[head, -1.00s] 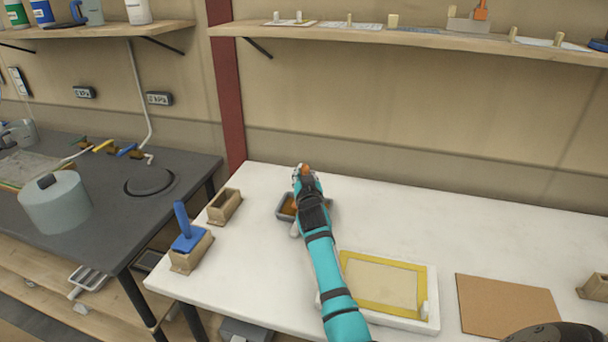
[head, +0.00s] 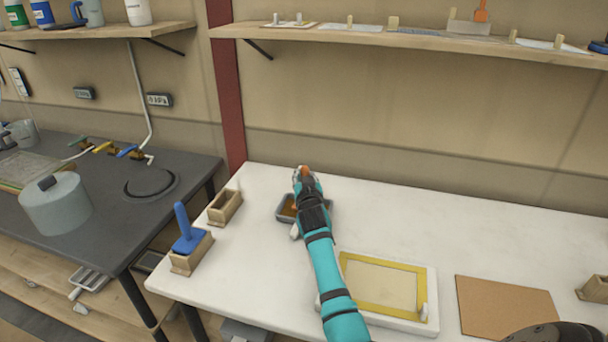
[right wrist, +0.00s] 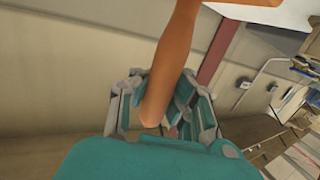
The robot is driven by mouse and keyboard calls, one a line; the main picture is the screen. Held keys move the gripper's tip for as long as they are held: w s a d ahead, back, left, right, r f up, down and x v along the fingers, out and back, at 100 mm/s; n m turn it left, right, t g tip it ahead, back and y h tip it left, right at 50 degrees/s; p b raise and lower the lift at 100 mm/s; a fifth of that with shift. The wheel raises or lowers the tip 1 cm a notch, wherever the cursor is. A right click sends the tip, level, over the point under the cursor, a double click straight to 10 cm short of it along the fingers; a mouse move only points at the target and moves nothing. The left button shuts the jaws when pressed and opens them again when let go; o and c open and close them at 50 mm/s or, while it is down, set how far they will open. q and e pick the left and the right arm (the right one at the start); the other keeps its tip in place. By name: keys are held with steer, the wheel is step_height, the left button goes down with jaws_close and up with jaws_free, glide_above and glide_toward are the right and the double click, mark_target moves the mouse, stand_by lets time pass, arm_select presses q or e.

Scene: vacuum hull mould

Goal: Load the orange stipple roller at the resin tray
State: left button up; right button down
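The grey resin tray (head: 281,212) with amber resin in it stands on the white table. The teal arm in the head view carries my right gripper (head: 305,178), which is over the tray and hides part of it. The orange handle of the stipple roller (head: 305,169) shows at the gripper. In the right wrist view the orange handle (right wrist: 167,75) runs between the fingers of my right gripper (right wrist: 165,105), which are closed around it. The roller's head is hidden, so I cannot tell if it touches the resin.
A blue-handled tool (head: 186,230) stands in a wooden holder (head: 192,258) at the table's left; an empty holder (head: 225,206) is beside it. A yellow-edged mould panel (head: 384,283) and a brown board (head: 507,307) lie to the right. The table's back right is clear.

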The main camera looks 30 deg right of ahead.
steer(key=shift+w+r+p, duration=0.1)
steer(key=shift+r+p, duration=0.5)
steer(key=shift+r, duration=0.2)
arm_select(q)
step_height(320, 180, up, 5)
steer(key=p, duration=0.3)
steer(key=shift+r+p, duration=0.2)
steer(key=shift+p, duration=0.15)
arm_select(e)
step_height(320, 180, up, 5)
steer(key=shift+f, duration=0.1)
